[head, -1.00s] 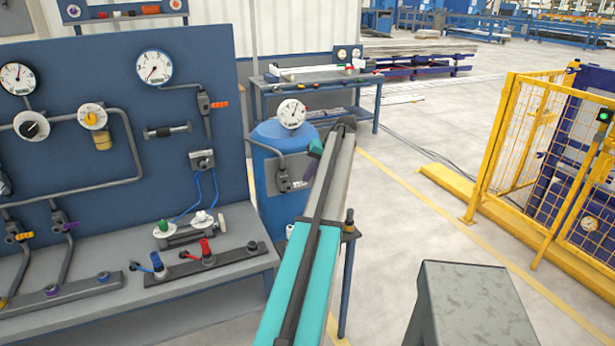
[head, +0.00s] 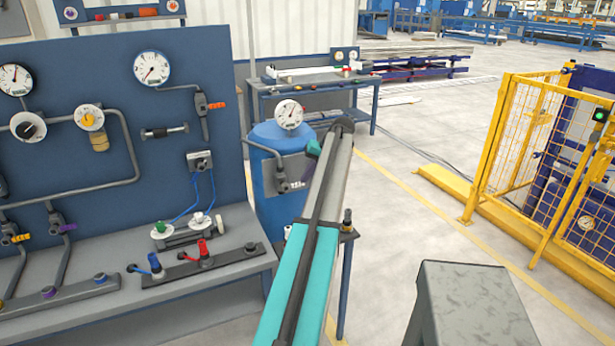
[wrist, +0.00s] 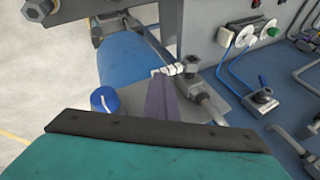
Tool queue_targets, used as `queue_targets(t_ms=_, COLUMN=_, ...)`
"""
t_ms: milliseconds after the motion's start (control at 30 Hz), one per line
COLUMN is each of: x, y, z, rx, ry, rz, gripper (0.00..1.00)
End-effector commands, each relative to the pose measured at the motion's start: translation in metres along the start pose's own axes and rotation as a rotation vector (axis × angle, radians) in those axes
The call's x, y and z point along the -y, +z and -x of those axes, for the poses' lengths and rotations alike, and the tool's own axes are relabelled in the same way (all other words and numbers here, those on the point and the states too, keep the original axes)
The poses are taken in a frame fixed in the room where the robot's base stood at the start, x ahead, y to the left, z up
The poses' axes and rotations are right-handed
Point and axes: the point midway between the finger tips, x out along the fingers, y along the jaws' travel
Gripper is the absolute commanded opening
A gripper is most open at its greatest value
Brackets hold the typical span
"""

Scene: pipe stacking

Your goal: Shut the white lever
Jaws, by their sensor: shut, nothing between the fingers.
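The white lever (wrist: 168,70) shows in the wrist view as a short ribbed white handle beside a grey pipe fitting (wrist: 191,67), above the blue tank. My gripper (wrist: 160,76) is shut and empty, its purple-grey fingers reaching to just by the lever. Whether they touch it I cannot tell.
The tank carries a round gauge (head: 289,113) and a grey plate. A blue cap (wrist: 104,99) sits left of my fingers in the wrist view. A bench with a valve panel (head: 110,190) stands left.

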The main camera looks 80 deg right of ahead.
Motion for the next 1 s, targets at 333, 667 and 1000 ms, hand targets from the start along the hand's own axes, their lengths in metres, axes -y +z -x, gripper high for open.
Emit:
queue_targets(t_ms=333, x=0.02, y=-0.006, z=0.026, rx=0.002, ry=-0.005, rz=0.006, gripper=0.0)
queue_targets(t_ms=667, x=0.005, y=-0.011, z=0.057, rx=-0.005, ry=-0.005, rz=0.007, gripper=0.0)
queue_targets(t_ms=1000, x=-0.02, y=-0.014, z=0.095, rx=-0.005, ry=-0.005, rz=0.009, gripper=0.0)
